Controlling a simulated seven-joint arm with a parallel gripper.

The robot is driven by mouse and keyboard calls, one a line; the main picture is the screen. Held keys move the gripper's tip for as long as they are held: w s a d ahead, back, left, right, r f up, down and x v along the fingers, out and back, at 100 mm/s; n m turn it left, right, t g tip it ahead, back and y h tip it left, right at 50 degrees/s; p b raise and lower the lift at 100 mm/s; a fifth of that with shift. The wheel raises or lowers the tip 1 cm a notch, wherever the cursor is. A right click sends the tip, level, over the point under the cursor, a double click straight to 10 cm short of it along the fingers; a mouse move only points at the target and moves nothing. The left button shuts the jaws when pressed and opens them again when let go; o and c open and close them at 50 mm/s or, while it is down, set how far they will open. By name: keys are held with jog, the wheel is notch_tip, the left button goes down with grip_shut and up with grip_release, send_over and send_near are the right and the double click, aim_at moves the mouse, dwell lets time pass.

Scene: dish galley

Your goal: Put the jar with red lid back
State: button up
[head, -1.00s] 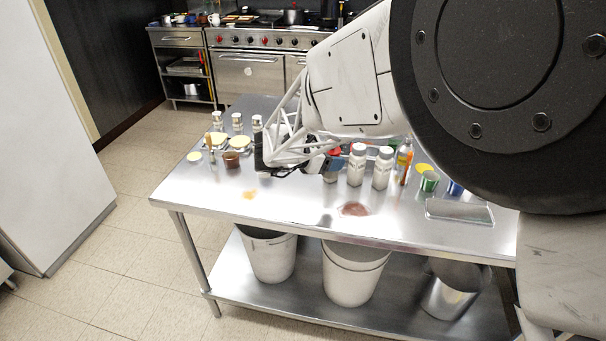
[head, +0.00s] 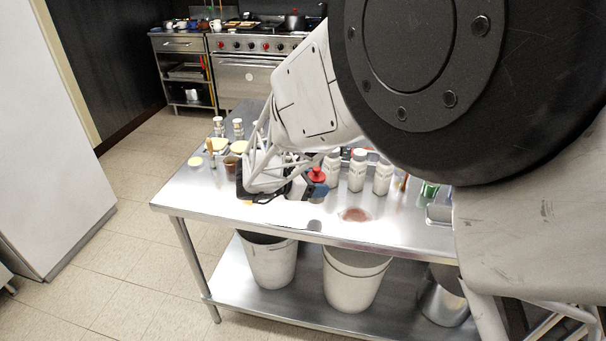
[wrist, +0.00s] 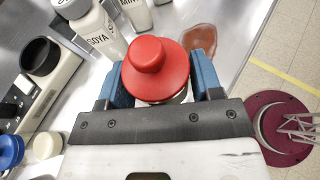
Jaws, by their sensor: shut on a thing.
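The jar with the red lid (wrist: 158,68) is between the two blue fingers of my gripper (wrist: 160,84) in the wrist view. The lid is round with a raised knob, and little of the pale jar body shows under it. In the head view the red lid (head: 317,174) shows at the right of my gripper (head: 318,188), above the steel table (head: 270,218). My gripper is shut on the jar. Whether the jar's base touches the table is hidden.
White bottles stand close by, one marked SOYA (wrist: 98,36) in the wrist view. Shakers (head: 238,128) and a brown cup (head: 231,164) stand at the left. A reddish spill (head: 355,214) lies near the front edge. Buckets (head: 354,280) stand on the shelf below.

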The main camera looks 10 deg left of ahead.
jog(key=w+a, duration=0.2)
jog(key=w, duration=0.2)
jog(key=w+a+f, duration=0.1)
jog(key=w+a, duration=0.1)
jog(key=w, duration=0.3)
jog(key=w+a, duration=0.2)
jog(key=w, duration=0.3)
jog(key=shift+w+a+f, duration=0.1)
jog(key=shift+a+f, duration=0.1)
jog(key=shift+a, duration=0.2)
jog(key=shift+f, duration=1.75)
jog(key=shift+f, duration=0.1)
jog(key=o, duration=1.2)
jog(key=shift+a, duration=0.1)
jog(key=v, duration=1.2)
